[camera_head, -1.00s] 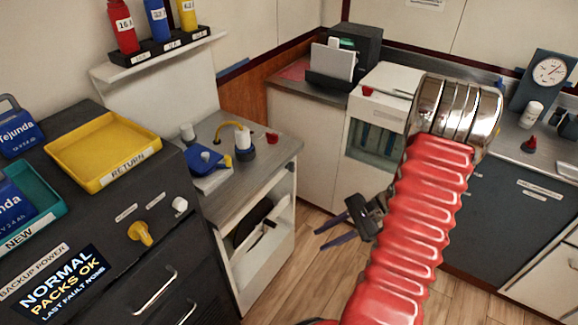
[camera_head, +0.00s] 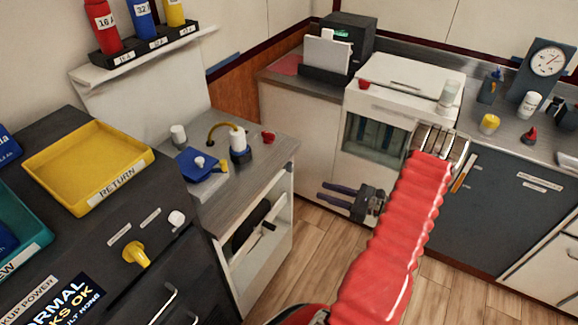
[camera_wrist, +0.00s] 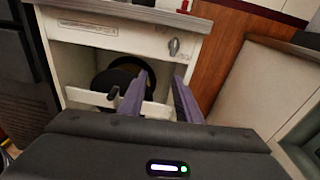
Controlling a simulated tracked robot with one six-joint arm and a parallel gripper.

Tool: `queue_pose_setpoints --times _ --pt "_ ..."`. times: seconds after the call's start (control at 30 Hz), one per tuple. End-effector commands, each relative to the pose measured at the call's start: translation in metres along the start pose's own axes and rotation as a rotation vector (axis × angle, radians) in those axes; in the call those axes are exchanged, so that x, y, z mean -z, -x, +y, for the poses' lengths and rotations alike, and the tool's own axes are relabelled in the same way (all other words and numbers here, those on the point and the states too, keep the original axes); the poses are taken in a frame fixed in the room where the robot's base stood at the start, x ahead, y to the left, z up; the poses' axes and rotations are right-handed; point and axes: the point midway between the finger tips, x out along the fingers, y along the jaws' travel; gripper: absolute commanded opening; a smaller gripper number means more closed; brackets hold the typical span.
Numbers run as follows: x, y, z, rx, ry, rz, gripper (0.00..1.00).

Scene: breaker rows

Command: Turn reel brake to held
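The reel brake is not clearly identifiable. A small grey lever-like fitting (camera_wrist: 174,46) sits on the upper right of the white cabinet's front in the wrist view, beside an unreadable label. A black reel (camera_wrist: 113,80) sits inside the cabinet opening, partly hidden behind a finger; it also shows in the head view (camera_head: 247,226). A white bar (camera_wrist: 85,96) with a dark knob crosses the opening. My gripper (camera_wrist: 161,76) is open and empty, its dark fingers apart, in front of the cabinet. In the head view my gripper (camera_head: 321,193) points left, right of the cabinet opening.
The white cabinet (camera_head: 281,235) stands beside a dark unit with a yellow tray (camera_head: 45,160) and yellow knob (camera_head: 136,254). A blue device (camera_head: 200,165) and a red knob (camera_head: 268,137) are on the cabinet top. Wood floor (camera_head: 315,255) is free ahead.

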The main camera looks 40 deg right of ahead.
Motion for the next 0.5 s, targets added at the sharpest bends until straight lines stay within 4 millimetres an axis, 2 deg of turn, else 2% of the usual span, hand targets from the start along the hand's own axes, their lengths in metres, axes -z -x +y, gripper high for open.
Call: queue_pose_setpoints --times 0.13,0.23,0.5 --pt "-0.019 0.0 -0.021 0.056 -0.013 -0.065 0.31" --pt "-0.025 0.0 -0.021 0.058 -0.032 -0.091 0.31" --pt "-0.025 0.0 -0.021 0.056 -0.036 -0.089 0.31"
